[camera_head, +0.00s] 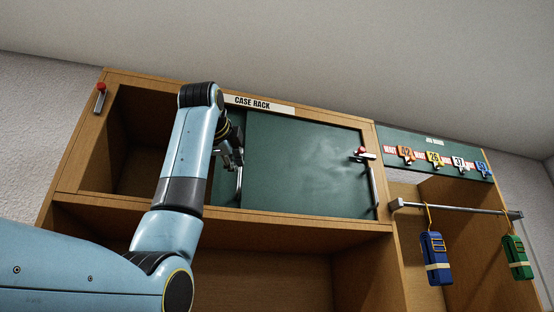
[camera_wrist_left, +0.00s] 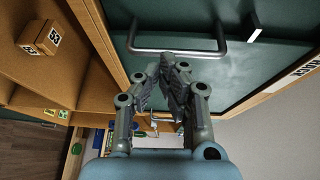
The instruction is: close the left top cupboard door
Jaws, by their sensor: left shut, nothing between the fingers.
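The top cupboard under the label "CASE RACK" (camera_head: 258,104) has dark green sliding panels. The left door (camera_head: 225,188) shows as a narrow green strip with an upright metal handle (camera_head: 239,184), mostly overlapped by the right door (camera_head: 300,165). The left part of the cupboard (camera_head: 145,140) stands open and looks empty. My left gripper (camera_head: 234,160) is shut and empty, up at the handle, partly hidden by my arm. In the left wrist view its closed fingertips (camera_wrist_left: 174,66) are close to a metal bar handle (camera_wrist_left: 180,53) on a green panel; contact is unclear. My right gripper is out of view.
A red-knobbed latch (camera_head: 100,92) sits on the left frame, another (camera_head: 362,152) on the right door. At right, a rail (camera_head: 455,209) carries blue (camera_head: 435,258) and green (camera_head: 517,257) hanging cases below numbered tags. A wooden shelf edge (camera_head: 300,218) runs below the doors.

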